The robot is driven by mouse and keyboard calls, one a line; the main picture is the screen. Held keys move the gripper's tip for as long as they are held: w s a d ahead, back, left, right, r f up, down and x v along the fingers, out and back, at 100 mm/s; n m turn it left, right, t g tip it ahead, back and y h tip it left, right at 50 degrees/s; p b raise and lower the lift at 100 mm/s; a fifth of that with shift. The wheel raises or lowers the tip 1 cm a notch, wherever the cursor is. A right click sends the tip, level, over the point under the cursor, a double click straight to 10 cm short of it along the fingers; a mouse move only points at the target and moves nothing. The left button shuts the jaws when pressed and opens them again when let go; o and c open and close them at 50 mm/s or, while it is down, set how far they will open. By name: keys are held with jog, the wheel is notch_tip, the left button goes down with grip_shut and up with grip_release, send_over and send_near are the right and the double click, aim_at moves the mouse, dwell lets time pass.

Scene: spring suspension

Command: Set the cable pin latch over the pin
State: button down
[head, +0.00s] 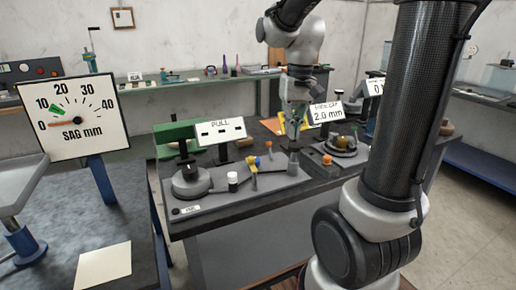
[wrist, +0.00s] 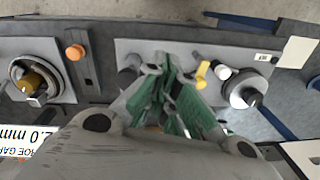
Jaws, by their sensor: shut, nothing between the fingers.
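My gripper (head: 295,138) is shut and empty, pointing down over the right end of the grey base plate (head: 215,200). Its green-padded fingers also show in the wrist view (wrist: 166,68). A dark post (head: 293,166) stands on the plate just below the fingertips; whether they touch cannot be told. A yellow upright piece (head: 253,172) stands left of the gripper, and it shows in the wrist view (wrist: 203,73) just right of the fingers. I cannot tell for certain which parts are the cable pin latch and its pin.
A round grey drum (head: 190,182) and a white-capped post (head: 232,181) stand on the plate's left. To the right are an orange knob (head: 327,159) and the "2.0 mm" sign (head: 327,112). A sag dial (head: 73,110) stands left.

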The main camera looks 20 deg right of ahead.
aim_at(251, 162)
jog(key=w+r+m+g+y, duration=0.1)
jog(key=w+m, duration=0.7)
jog(key=w, duration=0.5)
jog(key=shift+a+g+y, duration=0.3)
jog(key=shift+a+g, duration=0.1)
jog(key=shift+a, duration=0.05)
jog(key=shift+f, duration=0.1)
jog(key=s+a+f, duration=0.4)
jog(key=a+f, duration=0.1)
jog(key=f, duration=0.4)
jog(key=shift+f, duration=0.4)
